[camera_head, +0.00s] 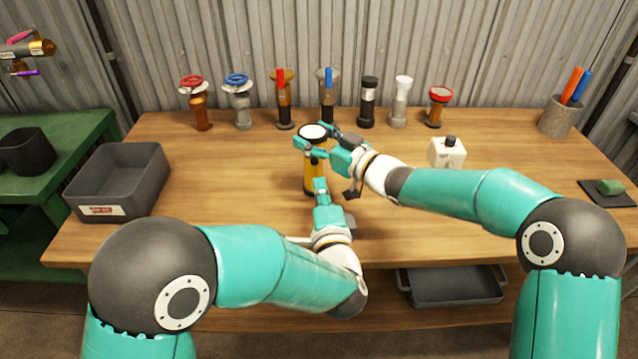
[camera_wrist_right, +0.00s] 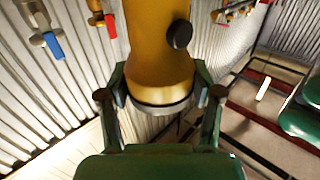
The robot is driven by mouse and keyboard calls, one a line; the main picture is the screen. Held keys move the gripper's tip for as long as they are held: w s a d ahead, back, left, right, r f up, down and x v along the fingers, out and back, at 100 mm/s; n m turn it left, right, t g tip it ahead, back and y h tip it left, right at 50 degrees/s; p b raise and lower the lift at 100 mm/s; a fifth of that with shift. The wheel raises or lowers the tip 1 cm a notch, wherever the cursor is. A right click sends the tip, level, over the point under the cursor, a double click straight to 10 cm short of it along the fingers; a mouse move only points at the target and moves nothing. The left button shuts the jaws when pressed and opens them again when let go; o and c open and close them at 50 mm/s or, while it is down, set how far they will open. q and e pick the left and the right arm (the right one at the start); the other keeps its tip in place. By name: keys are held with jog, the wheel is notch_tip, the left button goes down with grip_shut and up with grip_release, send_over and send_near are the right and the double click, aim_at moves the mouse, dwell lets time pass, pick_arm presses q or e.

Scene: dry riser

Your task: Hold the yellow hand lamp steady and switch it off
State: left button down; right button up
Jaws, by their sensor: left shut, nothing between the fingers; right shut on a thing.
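The yellow hand lamp (camera_head: 310,170) stands upright near the middle of the workbench, its pale round head facing up. In the right wrist view the lamp (camera_wrist_right: 158,50) has a dark round knob (camera_wrist_right: 180,34) on its side. My right gripper (camera_head: 310,138) is shut on the lamp just below its head. In the right wrist view its fingers (camera_wrist_right: 160,95) sit on both sides of the lamp's collar. My left gripper (camera_head: 320,183) is shut and empty at the near side of the lamp's lower body. I cannot tell whether it touches the lamp. It hides part of the body.
Several valves and nozzles stand along the back, including a red-wheeled one (camera_head: 194,105). Bare wood lies between lamp and bin.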

jog(key=o, duration=1.5)
